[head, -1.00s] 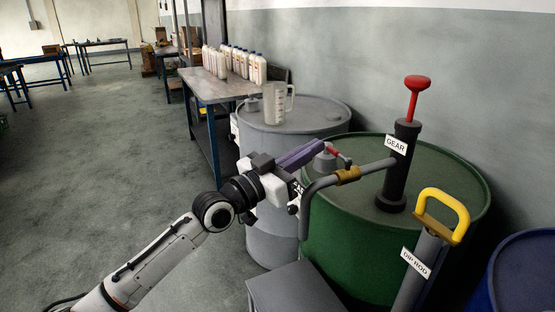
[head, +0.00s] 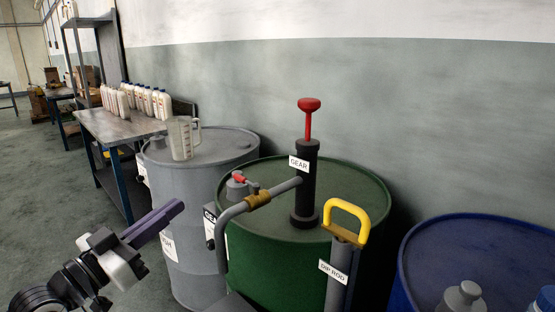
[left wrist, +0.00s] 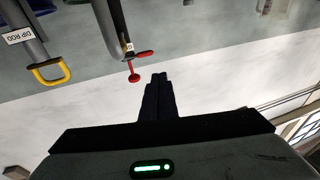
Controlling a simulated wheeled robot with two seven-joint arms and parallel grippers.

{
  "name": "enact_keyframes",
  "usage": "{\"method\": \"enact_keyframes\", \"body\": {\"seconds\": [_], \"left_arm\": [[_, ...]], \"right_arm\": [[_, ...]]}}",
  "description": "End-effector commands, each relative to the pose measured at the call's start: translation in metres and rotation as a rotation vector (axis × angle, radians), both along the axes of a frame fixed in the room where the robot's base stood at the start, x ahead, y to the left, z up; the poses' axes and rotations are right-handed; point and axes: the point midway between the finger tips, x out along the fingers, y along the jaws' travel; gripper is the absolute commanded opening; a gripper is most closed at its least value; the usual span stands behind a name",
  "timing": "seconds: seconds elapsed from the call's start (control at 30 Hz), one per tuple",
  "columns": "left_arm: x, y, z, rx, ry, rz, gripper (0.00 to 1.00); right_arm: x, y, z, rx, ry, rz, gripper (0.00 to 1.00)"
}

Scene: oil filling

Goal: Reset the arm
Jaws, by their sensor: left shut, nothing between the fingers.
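My left gripper (head: 155,222) is at the lower left of the head view, with its long purple-grey fingers together and nothing between them. It is apart from the drums, in front of the grey drum (head: 196,190). In the left wrist view the shut fingers (left wrist: 157,90) point toward the upside-down wall. My left arm (head: 45,300) comes in from the lower left corner. My right gripper does not show in any view.
A green drum (head: 270,262) carries a GEAR pump (head: 306,185) with a red handle and bent pipe. A dip rod (head: 345,250) with a yellow handle stands in front. A clear jug (head: 181,140) sits on the grey drum. A blue drum (head: 480,250) is at right.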

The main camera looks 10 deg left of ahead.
Motion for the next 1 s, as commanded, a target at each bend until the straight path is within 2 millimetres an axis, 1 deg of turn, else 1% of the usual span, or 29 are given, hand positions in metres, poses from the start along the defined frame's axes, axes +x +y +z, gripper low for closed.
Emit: {"method": "enact_keyframes", "body": {"seconds": [0.03, 0.07, 0.1, 0.17, 0.2, 0.27, 0.3, 0.37, 0.4, 0.47, 0.5, 0.57, 0.6, 0.7, 0.8, 0.9, 1.0], "left_arm": [[-0.003, -0.004, -0.024, 0.0, 0.04, 0.005, 0.0], [-0.005, -0.007, -0.039, 0.006, 0.064, 0.01, 0.0], [-0.009, -0.012, -0.064, 0.013, 0.104, 0.017, 0.0], [-0.019, -0.02, -0.105, 0.028, 0.173, 0.031, 0.0], [-0.028, -0.026, -0.134, 0.04, 0.223, 0.041, 0.0], [-0.045, -0.036, -0.177, 0.06, 0.3, 0.056, 0.0], [-0.058, -0.042, -0.204, 0.074, 0.352, 0.067, 0.0], [-0.08, -0.052, -0.244, 0.095, 0.433, 0.083, 0.0], [-0.097, -0.058, -0.269, 0.111, 0.487, 0.094, 0.0], [-0.124, -0.068, -0.304, 0.133, 0.57, 0.111, 0.0], [-0.142, -0.074, -0.325, 0.149, 0.623, 0.121, 0.0], [-0.17, -0.083, -0.353, 0.172, 0.698, 0.135, 0.0], [-0.188, -0.088, -0.368, 0.188, 0.743, 0.144, 0.0], [-0.225, -0.099, -0.397, 0.22, 0.837, 0.16, 0.0], [-0.248, -0.104, -0.412, 0.243, 0.894, 0.17, 0.0], [-0.259, -0.107, -0.419, 0.254, 0.919, 0.175, 0.0], [-0.26, -0.107, -0.42, 0.258, 0.922, 0.175, 0.0]], "right_arm": [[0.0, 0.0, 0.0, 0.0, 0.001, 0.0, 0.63], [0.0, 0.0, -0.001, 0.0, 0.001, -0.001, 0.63], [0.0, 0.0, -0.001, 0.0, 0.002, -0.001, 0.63], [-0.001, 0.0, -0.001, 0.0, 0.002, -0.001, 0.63], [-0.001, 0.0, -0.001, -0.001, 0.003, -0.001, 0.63], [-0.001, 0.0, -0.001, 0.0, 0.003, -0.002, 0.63], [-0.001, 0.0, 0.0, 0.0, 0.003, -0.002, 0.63], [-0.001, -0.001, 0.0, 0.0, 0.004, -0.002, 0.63], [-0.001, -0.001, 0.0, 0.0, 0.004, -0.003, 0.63], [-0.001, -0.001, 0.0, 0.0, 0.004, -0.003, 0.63], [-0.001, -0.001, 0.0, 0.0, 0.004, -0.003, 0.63], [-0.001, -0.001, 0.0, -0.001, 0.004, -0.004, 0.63], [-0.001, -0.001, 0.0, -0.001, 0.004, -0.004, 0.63], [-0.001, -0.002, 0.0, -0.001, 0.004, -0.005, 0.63], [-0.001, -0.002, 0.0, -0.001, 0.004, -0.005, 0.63], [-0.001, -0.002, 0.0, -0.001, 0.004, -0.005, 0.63], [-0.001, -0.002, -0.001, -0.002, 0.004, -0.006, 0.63]]}}
